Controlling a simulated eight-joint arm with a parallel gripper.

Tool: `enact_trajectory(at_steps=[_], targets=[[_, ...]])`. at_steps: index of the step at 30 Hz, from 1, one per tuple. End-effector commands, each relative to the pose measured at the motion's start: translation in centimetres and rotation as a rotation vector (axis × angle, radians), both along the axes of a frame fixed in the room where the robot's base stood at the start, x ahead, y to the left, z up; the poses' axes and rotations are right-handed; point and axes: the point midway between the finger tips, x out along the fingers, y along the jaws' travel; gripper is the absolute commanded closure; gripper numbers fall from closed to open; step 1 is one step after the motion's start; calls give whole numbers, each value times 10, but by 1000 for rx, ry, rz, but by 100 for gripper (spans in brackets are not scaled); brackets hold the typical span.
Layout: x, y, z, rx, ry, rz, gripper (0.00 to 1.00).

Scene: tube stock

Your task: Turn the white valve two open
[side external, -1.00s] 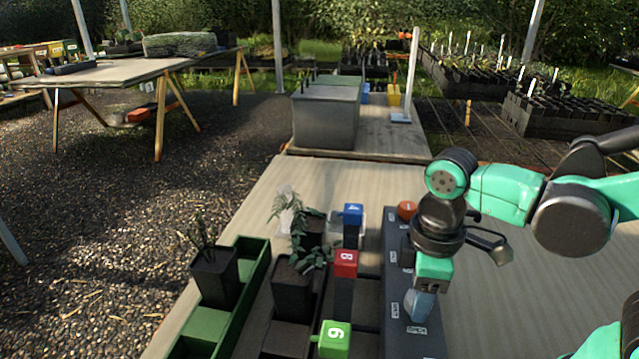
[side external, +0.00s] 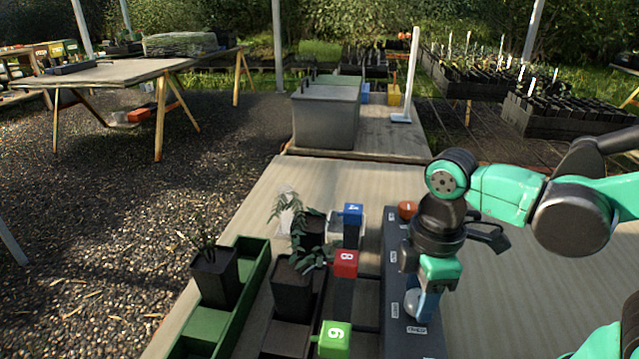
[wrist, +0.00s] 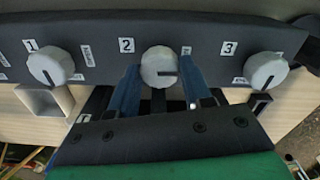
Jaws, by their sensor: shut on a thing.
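White valve two (wrist: 159,66) is a round knob on a dark panel (wrist: 200,40), beside the printed 2, in the wrist view. In the side view my gripper (side external: 424,306) is low over the near part of the panel, with a pale knob (side external: 411,303) partly showing beside a finger. The small label right of valve two is partly hidden and unreadable.
White knobs one (wrist: 50,66) and three (wrist: 265,70) flank valve two on the panel. An orange-red knob (side external: 407,209) is at the panel's far end. Potted plants (side external: 293,287) and blue (side external: 353,214), red (side external: 345,263) and green (side external: 334,339) numbered blocks stand left. The bench right of the panel is clear.

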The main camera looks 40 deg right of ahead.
Motion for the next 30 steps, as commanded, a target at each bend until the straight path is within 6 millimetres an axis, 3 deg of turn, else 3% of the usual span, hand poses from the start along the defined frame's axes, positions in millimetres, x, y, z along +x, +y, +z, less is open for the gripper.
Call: enact_trajectory(at_steps=[1,2,5,17,30], targets=[[0,0,0,0,0,2,100],[0,0,0,0,0,2,51],[0,0,0,0,0,1,24],[0,0,4,0,0,0,24],[0,0,48,0,0,0,24]])
